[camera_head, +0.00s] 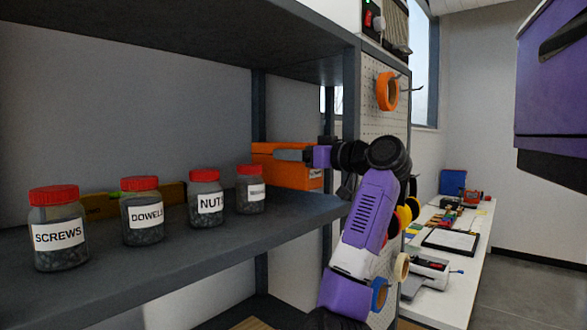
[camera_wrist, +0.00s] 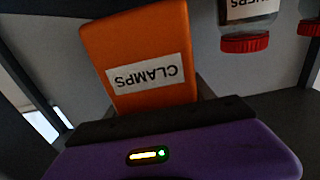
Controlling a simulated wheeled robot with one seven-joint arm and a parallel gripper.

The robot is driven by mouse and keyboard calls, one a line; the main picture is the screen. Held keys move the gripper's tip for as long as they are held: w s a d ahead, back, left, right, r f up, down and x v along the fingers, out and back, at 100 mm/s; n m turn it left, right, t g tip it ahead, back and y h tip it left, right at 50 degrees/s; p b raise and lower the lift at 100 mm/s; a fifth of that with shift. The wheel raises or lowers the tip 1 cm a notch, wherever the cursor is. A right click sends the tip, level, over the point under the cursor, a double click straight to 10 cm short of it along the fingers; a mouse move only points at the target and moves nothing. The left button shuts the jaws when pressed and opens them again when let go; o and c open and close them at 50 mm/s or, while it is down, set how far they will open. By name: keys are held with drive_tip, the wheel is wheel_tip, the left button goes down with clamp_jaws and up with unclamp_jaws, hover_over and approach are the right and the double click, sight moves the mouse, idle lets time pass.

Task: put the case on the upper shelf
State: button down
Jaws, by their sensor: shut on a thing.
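The orange case (camera_head: 300,172) is at the right end of the rack's jar-bearing shelf (camera_head: 190,250), behind the jars. My gripper (camera_head: 282,155) reaches in from the right and is shut on it. In the wrist view the case (camera_wrist: 140,50) fills the upper middle, with a white label reading CLAMPS upside down. The gripper's dark front edge (camera_wrist: 160,120) hides its near end.
Jars with red lids, marked SCREWS (camera_head: 58,236), DOWELS (camera_head: 143,217) and NUTS (camera_head: 207,203), stand along the shelf, with another jar (camera_head: 250,192) close to the case. A yellowish level (camera_head: 100,207) lies behind them. A rack post (camera_head: 350,110) and board overhead (camera_head: 180,40) bound the space.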

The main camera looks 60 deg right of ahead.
sight(294, 169)
drive_tip(key=shift+f+p, duration=0.3)
drive_tip(key=shift+f, duration=1.65)
drive_tip(key=shift+f, duration=0.2)
drive_tip(key=shift+c, duration=1.8)
unclamp_jaws()
drive_tip(key=shift+r, duration=0.2)
drive_tip(key=b+v, duration=0.3)
drive_tip(key=v, duration=0.9)
drive_tip(key=shift+a+b, duration=0.1)
drive_tip(key=shift+b, duration=0.3)
